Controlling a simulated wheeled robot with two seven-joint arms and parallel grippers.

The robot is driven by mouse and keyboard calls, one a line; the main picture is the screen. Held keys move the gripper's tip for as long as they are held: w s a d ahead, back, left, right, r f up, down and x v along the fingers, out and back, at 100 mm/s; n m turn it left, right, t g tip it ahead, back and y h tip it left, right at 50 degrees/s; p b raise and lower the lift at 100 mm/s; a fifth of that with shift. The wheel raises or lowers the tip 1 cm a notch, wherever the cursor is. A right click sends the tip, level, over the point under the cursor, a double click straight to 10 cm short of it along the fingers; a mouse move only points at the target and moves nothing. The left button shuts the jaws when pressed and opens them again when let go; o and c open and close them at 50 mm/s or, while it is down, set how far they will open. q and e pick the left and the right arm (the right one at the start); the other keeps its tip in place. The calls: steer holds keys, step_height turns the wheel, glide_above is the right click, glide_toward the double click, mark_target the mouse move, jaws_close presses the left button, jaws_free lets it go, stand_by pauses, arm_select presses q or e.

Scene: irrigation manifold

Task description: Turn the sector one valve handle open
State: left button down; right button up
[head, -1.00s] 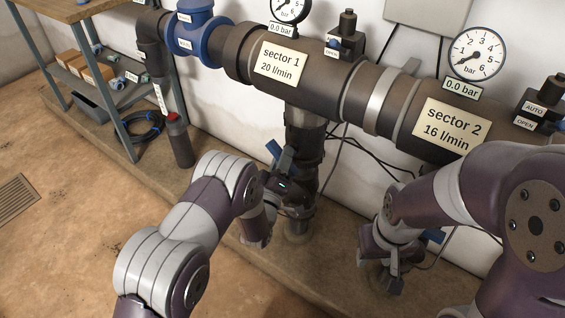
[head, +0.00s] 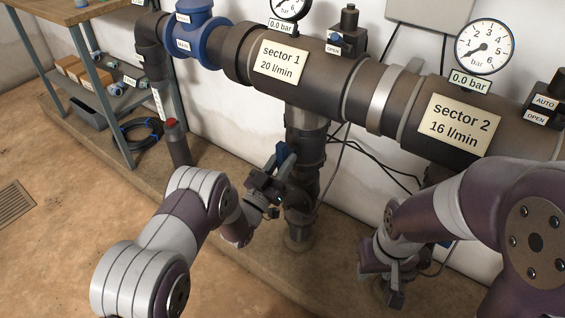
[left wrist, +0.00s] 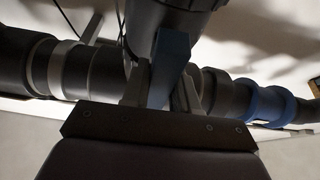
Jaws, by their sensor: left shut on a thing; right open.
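The sector one valve handle is a blue lever (head: 283,154) on the dark vertical pipe (head: 306,150) below the "sector 1" label (head: 280,62). My left gripper (head: 277,172) is shut on it, and its fingers hide part of the lever. In the left wrist view the blue handle (left wrist: 172,62) stands between the two fingers of my left gripper (left wrist: 164,85). The lever points up and slightly left in the head view. My right gripper (head: 392,278) is open, low in front of the sector 2 pipe, partly hidden by its own arm.
The sector 1 gauge (head: 289,6) is cut off at the top, with 0.0 bar on its plate. The sector 2 gauge (head: 484,46) also has 0.0 bar. Cables hang behind the pipes.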

arm_select(q)
steer(key=shift+f+m, duration=0.1)
steer(key=shift+m, duration=0.5)
steer(key=c, duration=1)
jaws_free()
steer(key=shift+o, duration=0.2)
steer(key=shift+s+a, duration=0.25)
steer(key=p+v, duration=0.2)
steer(key=v, duration=1)
steer(key=shift+p, duration=0.3)
steer(key=shift+a, duration=0.1)
